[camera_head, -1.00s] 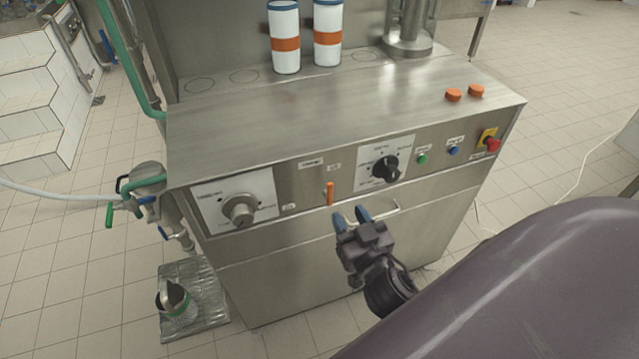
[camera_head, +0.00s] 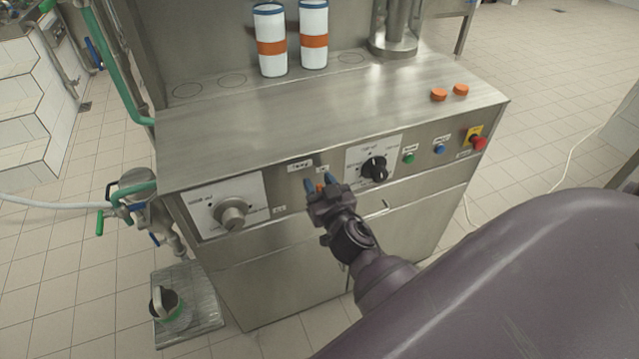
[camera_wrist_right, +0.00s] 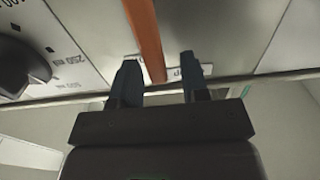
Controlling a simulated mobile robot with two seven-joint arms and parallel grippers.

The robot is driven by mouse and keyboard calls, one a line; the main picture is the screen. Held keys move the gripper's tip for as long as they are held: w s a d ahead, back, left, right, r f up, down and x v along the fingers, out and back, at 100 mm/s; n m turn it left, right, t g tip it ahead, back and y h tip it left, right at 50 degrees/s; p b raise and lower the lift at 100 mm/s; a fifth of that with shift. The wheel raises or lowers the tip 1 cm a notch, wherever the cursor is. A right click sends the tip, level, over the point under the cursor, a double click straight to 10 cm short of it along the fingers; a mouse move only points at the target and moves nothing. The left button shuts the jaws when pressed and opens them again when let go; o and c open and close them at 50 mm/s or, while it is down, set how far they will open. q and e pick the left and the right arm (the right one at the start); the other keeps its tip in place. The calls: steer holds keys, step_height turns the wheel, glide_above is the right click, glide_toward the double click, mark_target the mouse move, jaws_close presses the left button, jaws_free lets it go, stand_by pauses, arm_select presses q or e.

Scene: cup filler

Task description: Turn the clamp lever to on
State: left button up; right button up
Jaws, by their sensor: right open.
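The clamp lever is a small orange lever (camera_head: 320,187) on the front panel, under a small label and between two knobs. In the head view my right gripper (camera_head: 318,185) hides most of it. In the right wrist view the orange lever (camera_wrist_right: 146,38) comes down from the top edge, its lower end between the blue fingertips of the open gripper (camera_wrist_right: 160,75). A gap shows between the lever and the right-hand finger; I cannot tell whether either finger touches it. My left gripper is not in view.
A large grey knob (camera_head: 231,213) is to the left and a black selector knob (camera_head: 374,168) close to the right. Green and blue buttons and a red emergency stop (camera_head: 479,143) lie further right. White cups with orange bands (camera_head: 271,42) stand on top.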

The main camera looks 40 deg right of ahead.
jaws_close()
